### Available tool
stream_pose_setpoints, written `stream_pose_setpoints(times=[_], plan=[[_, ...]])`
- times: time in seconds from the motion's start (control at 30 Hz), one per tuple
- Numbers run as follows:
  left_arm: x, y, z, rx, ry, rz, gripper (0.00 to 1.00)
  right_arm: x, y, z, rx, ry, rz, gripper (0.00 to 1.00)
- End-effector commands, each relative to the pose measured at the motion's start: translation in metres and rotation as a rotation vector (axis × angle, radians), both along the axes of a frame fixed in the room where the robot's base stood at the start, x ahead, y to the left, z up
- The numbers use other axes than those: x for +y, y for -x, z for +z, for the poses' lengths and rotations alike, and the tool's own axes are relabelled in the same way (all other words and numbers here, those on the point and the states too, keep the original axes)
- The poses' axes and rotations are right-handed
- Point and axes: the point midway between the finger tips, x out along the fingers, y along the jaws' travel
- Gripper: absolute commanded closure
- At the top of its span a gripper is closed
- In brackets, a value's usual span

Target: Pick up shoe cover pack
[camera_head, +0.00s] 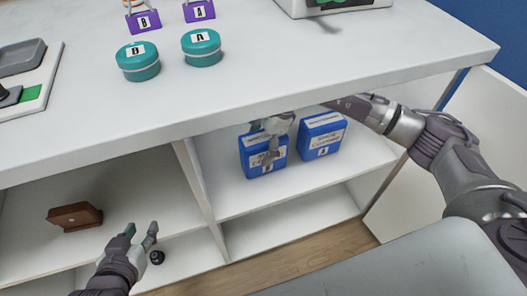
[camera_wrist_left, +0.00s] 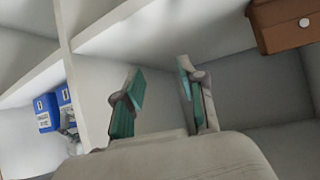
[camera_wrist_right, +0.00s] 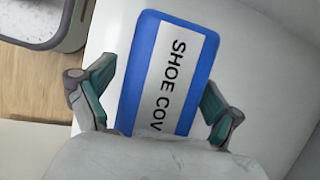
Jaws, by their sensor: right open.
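The shoe cover pack (camera_wrist_right: 207,65) is a blue box with a white label reading "SHOE COV" in the right wrist view. The open right gripper (camera_wrist_right: 158,88) has one finger on each side of it; I cannot tell whether they touch it. In the head view the right gripper (camera_head: 271,138) is over the left blue pack (camera_head: 250,163) on the shelf, partly hiding its front. A second blue pack (camera_head: 318,141) stands to its right, its label too small to read surely. My left gripper (camera_head: 141,234) is open and empty, before the lower left compartment.
The white counter top (camera_head: 330,80) overhangs the shelf. A vertical divider (camera_head: 196,185) separates the compartments. A brown box (camera_head: 75,217) lies in the left one. Two teal tins (camera_head: 139,62) and purple lettered items (camera_head: 144,24) stand on top.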

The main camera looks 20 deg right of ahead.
Motion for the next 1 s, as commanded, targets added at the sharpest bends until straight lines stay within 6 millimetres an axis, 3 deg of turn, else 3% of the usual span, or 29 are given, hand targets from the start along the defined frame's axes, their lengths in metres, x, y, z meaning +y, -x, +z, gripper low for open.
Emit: stream_pose_setpoints(times=[1.0], plan=[[-0.005,-0.010,0.010,-0.078,0.019,-0.005,0.60,0.000,0.000,-0.003,0.000,0.000,0.000,0.08]])
